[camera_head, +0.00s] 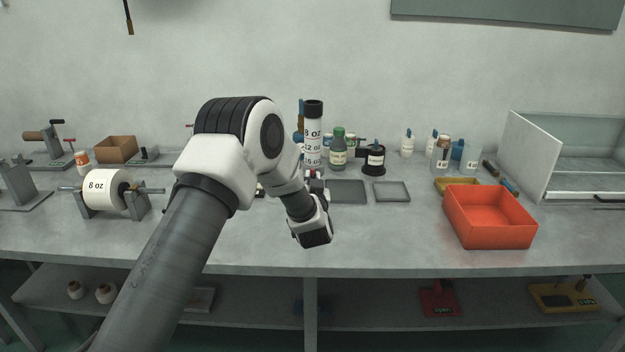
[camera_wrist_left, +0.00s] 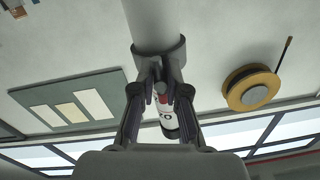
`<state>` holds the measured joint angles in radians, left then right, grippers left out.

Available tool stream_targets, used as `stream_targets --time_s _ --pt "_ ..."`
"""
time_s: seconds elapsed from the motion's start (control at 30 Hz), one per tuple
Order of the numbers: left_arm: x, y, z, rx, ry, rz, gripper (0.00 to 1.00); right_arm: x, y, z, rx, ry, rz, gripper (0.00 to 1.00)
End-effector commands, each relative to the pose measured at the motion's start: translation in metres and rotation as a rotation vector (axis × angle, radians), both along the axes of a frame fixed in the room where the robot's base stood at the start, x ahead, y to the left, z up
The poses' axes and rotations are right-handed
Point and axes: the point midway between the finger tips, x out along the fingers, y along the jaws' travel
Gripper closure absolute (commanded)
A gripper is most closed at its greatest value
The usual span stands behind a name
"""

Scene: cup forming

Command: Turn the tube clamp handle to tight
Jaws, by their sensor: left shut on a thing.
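A tall white tube (camera_head: 313,145) with a dark cap and size labels stands upright behind my left arm. The tube clamp is mostly hidden at its foot by my wrist. My left gripper shows in the left wrist view (camera_wrist_left: 160,75), its fingers drawn together on a small red-tipped piece (camera_wrist_left: 162,88) that looks like the tube clamp handle. Part of a white labelled cylinder (camera_wrist_left: 168,128) shows behind the fingers. In the head view my fingertips are largely hidden. How far the handle is turned cannot be told. My right gripper is not in view.
An orange-red bin (camera_head: 490,225) stands to the right, with a clear-sided case (camera_head: 570,160) behind it. Bottles and a black container (camera_head: 374,160) stand behind my wrist. A roll marked 8 oz (camera_head: 103,190) sits on a stand at left.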

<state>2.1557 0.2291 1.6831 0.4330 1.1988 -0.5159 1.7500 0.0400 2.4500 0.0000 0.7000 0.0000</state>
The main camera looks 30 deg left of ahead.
Motion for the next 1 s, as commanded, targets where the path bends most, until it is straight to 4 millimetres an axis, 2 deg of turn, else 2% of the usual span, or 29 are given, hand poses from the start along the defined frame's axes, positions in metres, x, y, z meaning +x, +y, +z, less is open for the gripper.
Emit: stream_targets --time_s 0.17,0.2,0.23,0.27,0.53,0.67,0.77,1.0 --pt "0.0 0.0 -0.001 0.0 0.001 0.0 1.0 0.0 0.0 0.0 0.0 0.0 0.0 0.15" --pt "0.0 0.0 -0.001 0.0 0.001 0.0 0.73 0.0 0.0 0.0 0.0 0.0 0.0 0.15" --pt "0.0 0.0 -0.001 -0.001 0.001 0.0 0.62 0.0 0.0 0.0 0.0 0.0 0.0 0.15" --pt "0.0 0.0 -0.001 -0.001 0.001 0.0 0.6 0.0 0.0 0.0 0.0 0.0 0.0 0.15" --pt "-0.001 0.0 0.0 -0.001 0.0 0.0 0.6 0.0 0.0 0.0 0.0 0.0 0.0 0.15" --pt "-0.008 -0.006 0.0 -0.001 0.002 -0.002 0.6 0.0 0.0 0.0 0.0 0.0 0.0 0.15" --pt "-0.024 -0.018 0.0 -0.001 0.003 -0.003 0.6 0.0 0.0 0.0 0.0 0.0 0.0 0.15" --pt "-0.075 -0.052 0.0 0.001 0.002 -0.003 0.6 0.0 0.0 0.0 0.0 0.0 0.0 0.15"
